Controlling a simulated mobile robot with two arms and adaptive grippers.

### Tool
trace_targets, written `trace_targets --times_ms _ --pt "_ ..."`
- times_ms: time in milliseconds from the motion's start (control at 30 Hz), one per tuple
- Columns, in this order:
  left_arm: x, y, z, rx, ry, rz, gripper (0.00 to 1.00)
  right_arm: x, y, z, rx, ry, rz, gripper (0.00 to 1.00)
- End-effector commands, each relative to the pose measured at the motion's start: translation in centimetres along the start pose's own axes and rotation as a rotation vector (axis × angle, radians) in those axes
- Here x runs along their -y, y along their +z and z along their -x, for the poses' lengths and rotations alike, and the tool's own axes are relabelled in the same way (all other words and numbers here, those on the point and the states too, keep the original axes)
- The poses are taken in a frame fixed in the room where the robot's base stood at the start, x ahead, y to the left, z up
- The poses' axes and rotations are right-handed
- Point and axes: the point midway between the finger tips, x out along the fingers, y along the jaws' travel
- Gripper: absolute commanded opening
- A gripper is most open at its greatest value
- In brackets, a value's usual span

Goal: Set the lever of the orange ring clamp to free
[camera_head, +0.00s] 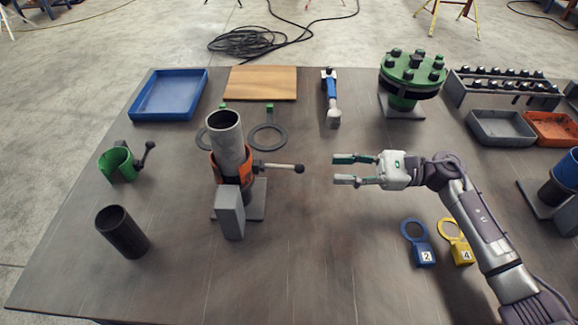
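The orange ring clamp (217,166) is around the lower part of an upright grey pipe (226,138) on a grey base plate (256,205). Its lever (280,167) sticks out to the right and ends in a dark ball knob (299,169). A grey block (231,213) hides part of the clamp's front. My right gripper (338,169) is open and empty. Its fingertips point left at the knob, a short gap to the right of it. My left gripper is not in view.
A green clamp (119,165) with its own lever and a dark tube (122,231) stand at the left. Blue (417,248) and yellow (457,246) tags lie front right. The front middle is clear.

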Motion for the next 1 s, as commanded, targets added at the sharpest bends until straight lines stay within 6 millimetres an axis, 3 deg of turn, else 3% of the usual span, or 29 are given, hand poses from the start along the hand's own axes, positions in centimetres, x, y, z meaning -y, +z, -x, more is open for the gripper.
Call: trace_targets --times_ms 300,500,700,1000 --pt "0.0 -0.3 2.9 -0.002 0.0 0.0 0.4 0.0 0.6 -7.0 0.004 0.002 -0.001 0.35" --pt "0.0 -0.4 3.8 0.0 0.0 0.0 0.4 0.0 0.4 -10.1 0.003 0.001 0.0 0.35" --pt "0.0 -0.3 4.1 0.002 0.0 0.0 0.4 0.0 0.1 -11.4 0.001 0.0 0.0 0.35" --pt "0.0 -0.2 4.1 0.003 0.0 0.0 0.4 0.0 0.1 -11.5 0.0 0.0 0.0 0.32"
